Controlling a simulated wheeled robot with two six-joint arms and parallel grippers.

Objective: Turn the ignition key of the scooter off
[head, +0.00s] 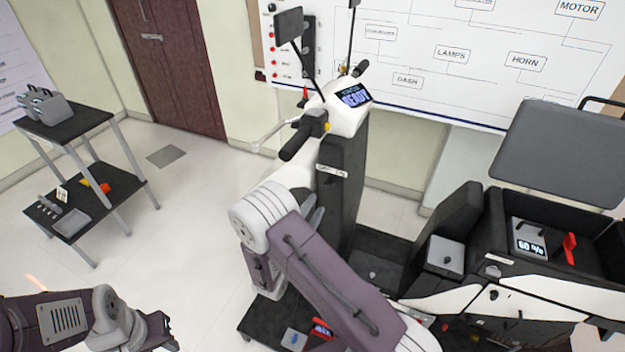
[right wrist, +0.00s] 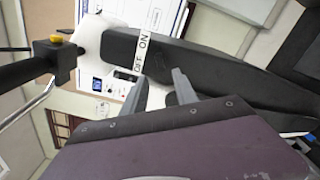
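The scooter (head: 345,190) stands at the centre of the head view, with its handlebar and lit dash at the top. A white OFF/ON label (head: 332,171) is on its dark front column; it also shows in the right wrist view (right wrist: 141,58). I cannot make out the ignition key in either view. My right gripper (right wrist: 160,86) is open in the right wrist view, its two grey fingers apart just beside the label, with no object seen between them.
A black two-shelf cart (head: 85,190) with parts on it stands at the left. The scooter's seat (head: 565,145) is raised over a bay with a 60 % display (head: 530,243) and a red lever (head: 569,248). A wiring board (head: 450,60) is behind. Floor between cart and scooter is clear.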

